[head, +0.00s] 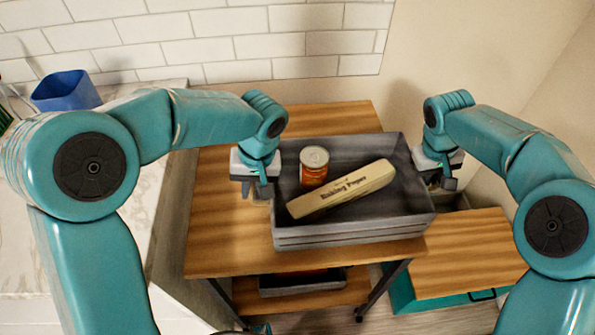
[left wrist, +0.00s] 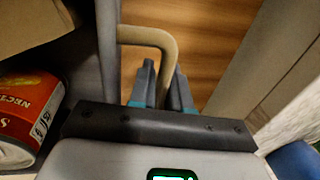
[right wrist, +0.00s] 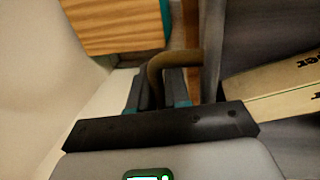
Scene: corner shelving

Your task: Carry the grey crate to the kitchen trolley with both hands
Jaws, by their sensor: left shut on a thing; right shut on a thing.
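The grey crate (head: 345,236) is over the wooden top of the kitchen trolley (head: 215,225) in the head view. I cannot tell whether it rests on the top or hangs just above. A can with a red label (head: 314,167) stands in it beside a long baking paper box (head: 341,190). My left gripper (head: 258,190) is shut on the crate's left handle, a tan bar that shows in the left wrist view (left wrist: 160,38). My right gripper (head: 440,178) is shut on the right handle, which shows in the right wrist view (right wrist: 175,60).
A lower trolley shelf holds a dark tray (head: 302,284). A wooden-topped teal unit (head: 465,250) stands close on the right. A pale counter (head: 90,225) with a blue container (head: 66,91) is on the left. A white tiled wall (head: 200,45) is behind.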

